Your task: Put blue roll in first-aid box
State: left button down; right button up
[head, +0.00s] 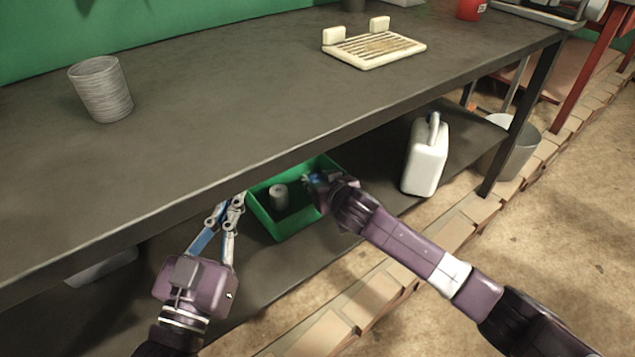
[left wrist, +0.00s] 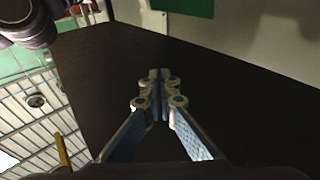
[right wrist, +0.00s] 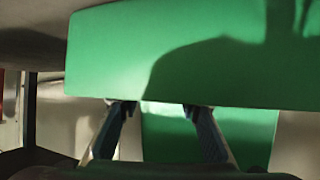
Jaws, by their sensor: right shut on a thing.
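The green first-aid box (head: 264,217) is an open tray on the lower shelf. A pale grey roll (head: 279,197) stands inside it. My right gripper (head: 314,181) is over the box's right end, shut on the blue roll (head: 316,177), of which only a small blue patch shows. In the right wrist view, a green box wall (right wrist: 110,55) hides the fingertips and what they hold. My left gripper (head: 240,198) is beside the box's left side. The left wrist view shows its fingertips (left wrist: 158,76) together with nothing between them.
The upper tabletop (head: 220,130) overhangs the shelf close to both arms. A white jug (head: 426,160) stands right of the box. A ribbed grey cup (head: 102,90) and a cream slatted rack (head: 375,50) are on the tabletop. A bucket (head: 517,155) stands beyond the table leg.

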jog(key=shift+f, duration=0.1)
pick_arm(q)
jog(key=shift+r, duration=0.25)
pick_arm(e)
jog(key=o, duration=0.7)
